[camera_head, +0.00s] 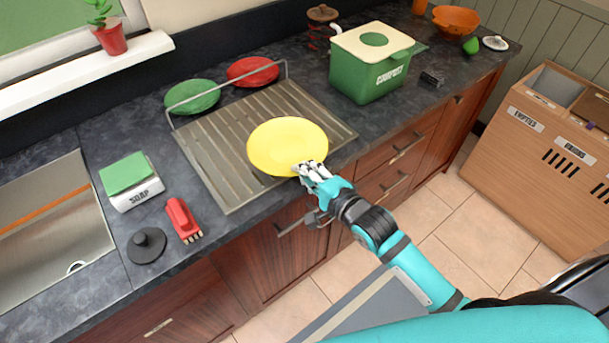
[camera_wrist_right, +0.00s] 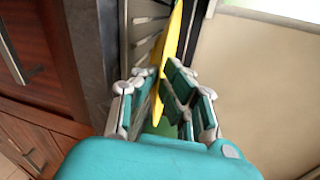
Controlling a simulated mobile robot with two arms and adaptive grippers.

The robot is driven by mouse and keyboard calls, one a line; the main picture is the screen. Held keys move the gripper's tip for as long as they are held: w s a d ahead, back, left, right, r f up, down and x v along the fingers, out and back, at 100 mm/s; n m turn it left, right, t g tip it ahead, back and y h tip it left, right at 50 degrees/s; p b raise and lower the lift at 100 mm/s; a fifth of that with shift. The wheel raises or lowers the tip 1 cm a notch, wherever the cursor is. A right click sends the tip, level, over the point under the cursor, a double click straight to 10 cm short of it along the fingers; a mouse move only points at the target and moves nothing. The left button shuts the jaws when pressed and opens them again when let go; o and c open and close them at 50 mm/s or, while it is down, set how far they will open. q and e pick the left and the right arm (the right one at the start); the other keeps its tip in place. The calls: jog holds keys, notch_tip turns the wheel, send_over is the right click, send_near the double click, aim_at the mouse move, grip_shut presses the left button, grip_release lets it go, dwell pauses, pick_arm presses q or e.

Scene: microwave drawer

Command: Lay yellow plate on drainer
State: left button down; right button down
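The yellow plate (camera_head: 284,143) is round and lies over the right middle part of the metal drainer (camera_head: 215,160). I cannot tell whether it touches the slats. My right gripper (camera_head: 312,172) is at the plate's near right edge. In the right wrist view the yellow plate (camera_wrist_right: 173,50) is edge-on, with its rim between the fingers of my right gripper (camera_wrist_right: 160,82). The fingers look closed on the rim from both sides. The ribbed drainer (camera_wrist_right: 148,35) shows beside the plate there. My left gripper is not in view.
A green plate (camera_head: 193,96) and a red plate (camera_head: 252,71) are at the drainer's back, by its wire rail. A green compost bin (camera_head: 368,78) stands to the right. A soap box (camera_head: 137,194), red brush (camera_head: 182,219) and black stopper (camera_head: 147,244) lie left, near the sink (camera_head: 92,250).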

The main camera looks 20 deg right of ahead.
notch_tip(320, 180, down, 2)
jog(key=shift+f, duration=0.15)
jog(key=shift+f, duration=0.1)
jog(key=c, duration=1.5)
grip_release()
jog(key=shift+b+v, duration=0.8)
jog(key=shift+v, duration=5.3)
